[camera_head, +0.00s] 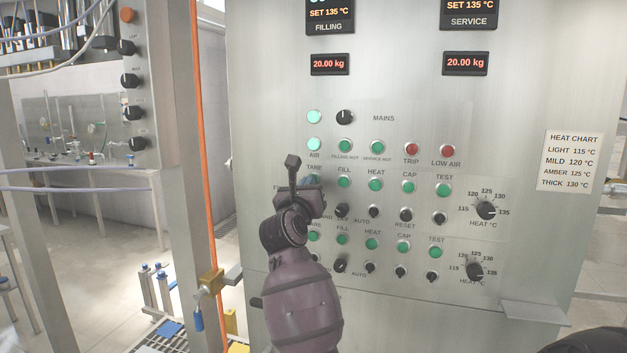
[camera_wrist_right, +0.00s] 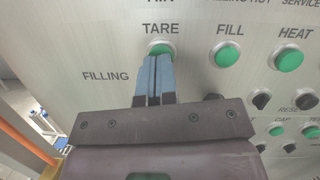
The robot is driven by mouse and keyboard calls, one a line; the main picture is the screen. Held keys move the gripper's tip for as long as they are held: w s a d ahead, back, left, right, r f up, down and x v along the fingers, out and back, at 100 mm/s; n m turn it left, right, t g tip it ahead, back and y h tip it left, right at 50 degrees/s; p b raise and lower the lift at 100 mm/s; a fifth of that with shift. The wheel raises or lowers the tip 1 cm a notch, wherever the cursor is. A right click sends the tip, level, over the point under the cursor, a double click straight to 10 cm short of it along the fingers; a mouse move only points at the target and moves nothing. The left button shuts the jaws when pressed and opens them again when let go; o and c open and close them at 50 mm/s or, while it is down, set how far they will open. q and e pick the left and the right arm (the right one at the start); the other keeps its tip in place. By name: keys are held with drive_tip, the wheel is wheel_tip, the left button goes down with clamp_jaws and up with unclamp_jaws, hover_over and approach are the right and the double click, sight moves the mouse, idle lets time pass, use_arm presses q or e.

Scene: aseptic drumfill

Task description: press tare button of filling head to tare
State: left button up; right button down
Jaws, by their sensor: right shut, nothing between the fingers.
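The control panel (camera_head: 400,95) faces me with rows of green buttons and black knobs. In the right wrist view the green TARE button (camera_wrist_right: 160,47) of the FILLING row sits under its label, its lower part hidden by my fingertips. My right gripper (camera_wrist_right: 158,59) is shut and empty, its blue-grey fingertips overlapping that button; I cannot tell whether the button is pressed in. In the head view the right gripper (camera_head: 312,184) is in front of the panel below the TARE label and hides most of that button. My left gripper is out of view.
The green FILL button (camera_head: 344,181) is close to the right of the gripper. A second row of buttons and knobs lies below. Both weight displays, including the filling one (camera_head: 330,64), read 20.00 kg. An orange hose (camera_head: 203,150) and a post stand left of the panel.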

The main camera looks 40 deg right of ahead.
drive_tip(key=shift+w+d, duration=0.25)
drive_tip(key=shift+d, duration=0.15)
drive_tip(key=a, duration=0.1)
drive_tip(key=s+a, duration=0.1)
drive_tip(key=a, duration=0.1)
drive_tip(key=s+a+p, duration=0.1)
drive_tip(key=shift+s+a, duration=0.15)
drive_tip(key=shift+a, duration=0.05)
idle(0.6)
idle(0.6)
